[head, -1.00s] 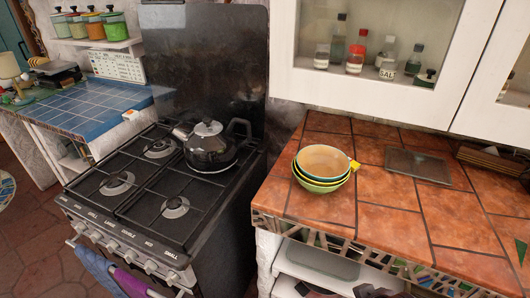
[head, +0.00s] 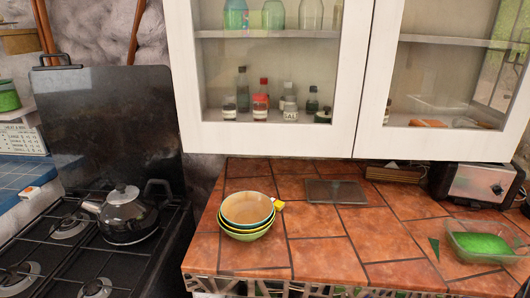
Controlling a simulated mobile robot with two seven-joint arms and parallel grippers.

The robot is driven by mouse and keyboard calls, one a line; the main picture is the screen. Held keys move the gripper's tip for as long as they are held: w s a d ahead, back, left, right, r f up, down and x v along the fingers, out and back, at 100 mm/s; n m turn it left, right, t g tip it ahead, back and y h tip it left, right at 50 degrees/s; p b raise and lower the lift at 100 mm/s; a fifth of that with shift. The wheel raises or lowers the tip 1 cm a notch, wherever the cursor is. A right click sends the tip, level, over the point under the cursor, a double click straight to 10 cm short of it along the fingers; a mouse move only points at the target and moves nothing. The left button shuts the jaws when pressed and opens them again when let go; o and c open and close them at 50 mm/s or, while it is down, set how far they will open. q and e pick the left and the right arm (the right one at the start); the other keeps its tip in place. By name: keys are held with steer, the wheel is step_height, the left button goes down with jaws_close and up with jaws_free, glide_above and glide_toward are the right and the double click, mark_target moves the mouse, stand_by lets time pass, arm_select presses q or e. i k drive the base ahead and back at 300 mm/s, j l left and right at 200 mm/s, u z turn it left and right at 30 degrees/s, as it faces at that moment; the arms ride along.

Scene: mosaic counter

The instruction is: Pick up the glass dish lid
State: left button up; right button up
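A clear rectangular dish (head: 459,246) with something bright green (head: 484,243) in it stands on the tiled counter at the right. I cannot tell whether the green part is a lid or contents. A flat, dark grey rectangular plate (head: 335,191) lies on the counter near the back; it may be a glass lid, but I cannot tell. Neither of my grippers is in the head view.
Stacked bowls (head: 247,214) with a yellow piece at the rim stand on the left of the counter (head: 330,257). A toaster (head: 480,185) stands at the back right. White glass-fronted cabinets (head: 270,142) hang above. A kettle (head: 123,214) sits on the stove. The counter's front middle is clear.

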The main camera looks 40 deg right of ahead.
mark_target(320, 191)
steer(key=z, duration=1.7)
